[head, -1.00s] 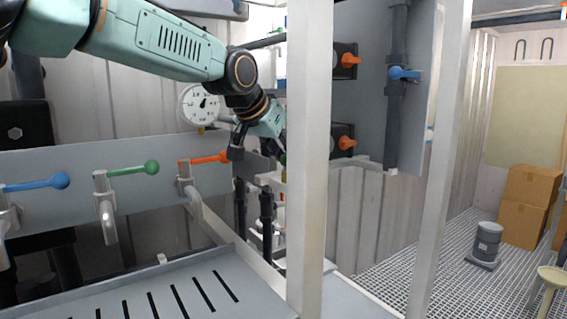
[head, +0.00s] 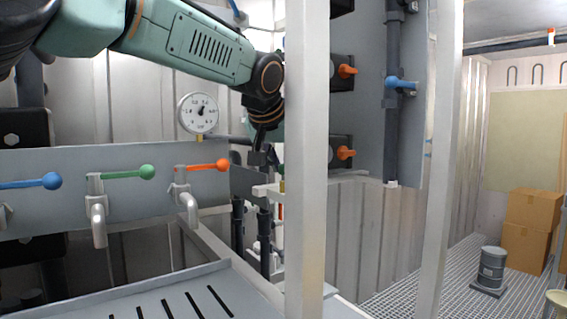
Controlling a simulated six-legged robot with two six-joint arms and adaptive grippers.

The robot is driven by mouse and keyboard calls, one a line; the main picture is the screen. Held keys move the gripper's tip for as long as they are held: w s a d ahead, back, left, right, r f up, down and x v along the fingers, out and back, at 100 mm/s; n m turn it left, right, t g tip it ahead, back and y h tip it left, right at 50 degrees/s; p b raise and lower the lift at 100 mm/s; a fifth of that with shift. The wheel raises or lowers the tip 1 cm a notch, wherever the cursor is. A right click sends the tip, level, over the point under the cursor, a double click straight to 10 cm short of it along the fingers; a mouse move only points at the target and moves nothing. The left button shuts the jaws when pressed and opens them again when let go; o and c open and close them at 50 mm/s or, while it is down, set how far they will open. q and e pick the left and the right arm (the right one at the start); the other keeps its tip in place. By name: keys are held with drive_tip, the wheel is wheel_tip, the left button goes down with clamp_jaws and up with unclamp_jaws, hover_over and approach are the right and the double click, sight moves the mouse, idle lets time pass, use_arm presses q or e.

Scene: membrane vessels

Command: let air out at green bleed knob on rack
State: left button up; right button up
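My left arm comes in from the upper left, and my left gripper (head: 265,152) points down beside the white upright post, which hides part of it. Whether its fingers are open or shut does not show. Just below the fingertips, at the post's left edge, is a small dark green and yellow fitting (head: 282,184). It may be the bleed knob, but it is mostly hidden and I cannot tell whether the gripper touches it. A green ball-ended lever (head: 130,173) sits on a tap on the grey panel, apart from the gripper. My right gripper is not in view.
Blue (head: 40,182) and orange (head: 210,166) levers flank the green one. A round gauge (head: 198,113) is above the panel. White posts (head: 306,200) stand close in front. A slotted tray (head: 190,290) lies below. Boxes (head: 527,227) and a grey drum (head: 490,268) stand at right.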

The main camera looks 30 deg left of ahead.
use_arm(q)
drive_tip(key=o, duration=0.4)
drive_tip(key=shift+w, duration=0.15)
drive_tip(key=shift+o, duration=0.2)
